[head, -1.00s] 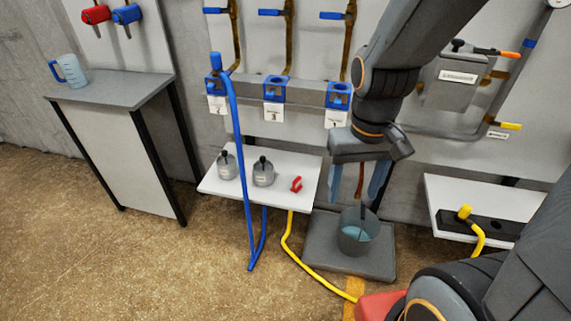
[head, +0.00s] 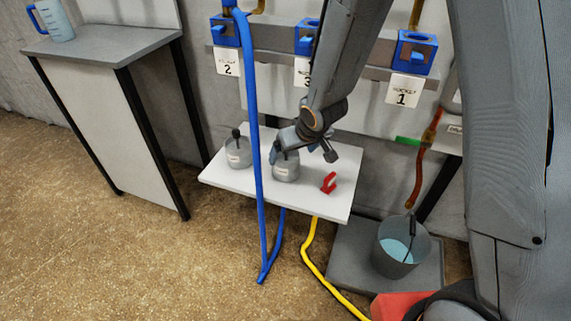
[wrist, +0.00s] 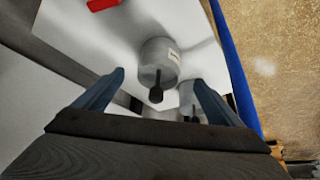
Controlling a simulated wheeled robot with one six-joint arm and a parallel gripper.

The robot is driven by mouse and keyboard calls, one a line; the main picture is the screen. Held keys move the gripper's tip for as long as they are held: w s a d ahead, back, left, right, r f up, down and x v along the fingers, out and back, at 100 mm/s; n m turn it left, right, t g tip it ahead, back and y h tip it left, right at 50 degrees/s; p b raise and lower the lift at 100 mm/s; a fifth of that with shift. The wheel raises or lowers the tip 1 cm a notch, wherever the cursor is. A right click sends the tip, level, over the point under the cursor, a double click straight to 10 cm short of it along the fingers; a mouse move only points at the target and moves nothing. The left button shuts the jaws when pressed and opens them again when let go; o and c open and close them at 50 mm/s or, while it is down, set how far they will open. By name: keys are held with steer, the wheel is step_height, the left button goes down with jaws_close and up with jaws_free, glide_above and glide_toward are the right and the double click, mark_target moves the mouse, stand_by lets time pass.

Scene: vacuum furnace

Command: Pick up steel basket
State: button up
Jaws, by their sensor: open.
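Two small grey metal pots with labels and black knobbed handles stand on the white shelf (head: 315,202); the likely steel basket is one of them, but I cannot read the labels. The left pot (head: 238,155) is clear of my gripper. The right pot (head: 286,172) is partly hidden by my gripper (head: 290,150), which hangs just above it. In the wrist view, my open, empty gripper (wrist: 159,80) has the right pot (wrist: 160,55) in the gap between its blue fingers. The left pot (wrist: 188,97) shows beyond it, partly hidden.
A red clip (head: 328,183) lies on the shelf right of the pots. A blue hose (head: 255,130) hangs in front of the shelf, between the pots in the picture. A bucket of blue liquid (head: 403,265) stands on a grey platform (head: 350,255). A side table (head: 105,45) is at left.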

mark_target(288, 158)
steer(key=b+x, duration=0.2)
steer(key=x, duration=0.6)
steer(key=shift+w+b, duration=0.25)
steer(key=shift+b, duration=0.15)
steer(key=shift+r, duration=0.1)
steer(key=c, duration=1.2)
